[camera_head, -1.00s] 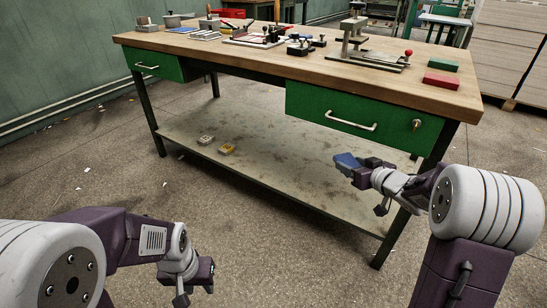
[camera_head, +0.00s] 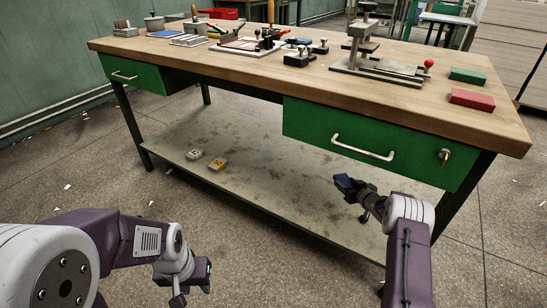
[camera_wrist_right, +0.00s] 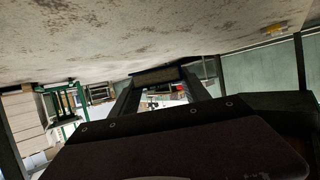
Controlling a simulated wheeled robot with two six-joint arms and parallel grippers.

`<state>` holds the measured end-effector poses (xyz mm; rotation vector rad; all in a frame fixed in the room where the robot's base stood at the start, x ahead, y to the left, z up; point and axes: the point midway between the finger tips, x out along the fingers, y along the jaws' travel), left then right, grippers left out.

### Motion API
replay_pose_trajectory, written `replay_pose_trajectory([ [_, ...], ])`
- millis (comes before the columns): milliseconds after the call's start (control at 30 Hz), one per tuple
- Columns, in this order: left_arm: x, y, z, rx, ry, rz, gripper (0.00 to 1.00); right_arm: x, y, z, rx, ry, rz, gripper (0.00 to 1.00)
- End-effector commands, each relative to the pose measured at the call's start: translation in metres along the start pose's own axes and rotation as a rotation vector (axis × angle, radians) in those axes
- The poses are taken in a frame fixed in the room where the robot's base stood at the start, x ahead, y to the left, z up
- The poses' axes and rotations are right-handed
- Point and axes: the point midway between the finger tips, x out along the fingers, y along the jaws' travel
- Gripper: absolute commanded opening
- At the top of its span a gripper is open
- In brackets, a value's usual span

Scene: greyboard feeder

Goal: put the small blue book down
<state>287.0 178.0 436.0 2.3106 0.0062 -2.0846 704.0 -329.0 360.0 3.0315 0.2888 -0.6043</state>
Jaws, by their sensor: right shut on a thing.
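The small blue book (camera_head: 345,183) is held by my right gripper (camera_head: 354,188), in front of the workbench and below the level of its top. In the right wrist view the dark edge of the book (camera_wrist_right: 155,76) shows between the two fingers. My right gripper is shut on it. In the head view the book appears against the lower shelf (camera_head: 270,195); whether it touches the shelf is unclear. My left gripper (camera_head: 196,278) is low at the bottom left, away from the bench, with no object visible in it. Its finger opening is unclear.
The wooden workbench top (camera_head: 240,62) carries a green block (camera_head: 467,75) and a red block (camera_head: 472,99) at right, a press (camera_head: 375,65) and several tools. A green drawer (camera_head: 370,140) overhangs the shelf. Two small blocks lie on the shelf's left; its middle is clear.

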Motion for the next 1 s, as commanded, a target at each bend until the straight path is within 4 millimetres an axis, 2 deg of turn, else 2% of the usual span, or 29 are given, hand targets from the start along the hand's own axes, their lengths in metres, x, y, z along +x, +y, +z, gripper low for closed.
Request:
replay_pose_trajectory([
  [67, 0.012, 0.000, 0.001, 0.000, 0.000, 0.000, 0.36, 0.006, -0.013, 0.010, 0.000, -0.001, -0.005, 0.13],
  [300, 0.060, -0.001, 0.006, 0.000, -0.001, 0.000, 0.36, 0.030, -0.078, 0.048, -0.002, -0.001, -0.007, 0.13],
  [400, 0.073, -0.002, 0.008, 0.000, -0.001, 0.000, 0.36, 0.037, -0.100, 0.057, -0.001, -0.001, -0.005, 0.13],
  [500, 0.079, -0.002, 0.008, 0.000, 0.000, 0.000, 0.36, 0.040, -0.112, 0.060, 0.000, 0.000, -0.003, 0.13],
  [700, 0.080, -0.002, 0.008, 0.000, 0.000, 0.000, 0.36, 0.040, -0.115, 0.061, 0.000, 0.000, -0.001, 0.13],
  [900, 0.117, -0.002, 0.012, 0.000, 0.000, 0.000, 0.36, 0.055, -0.115, 0.097, 0.000, -0.001, -0.001, 0.13],
  [1000, 0.120, -0.002, 0.013, 0.000, -0.001, 0.000, 0.36, 0.056, -0.115, 0.099, 0.000, 0.001, -0.001, 0.13],
])
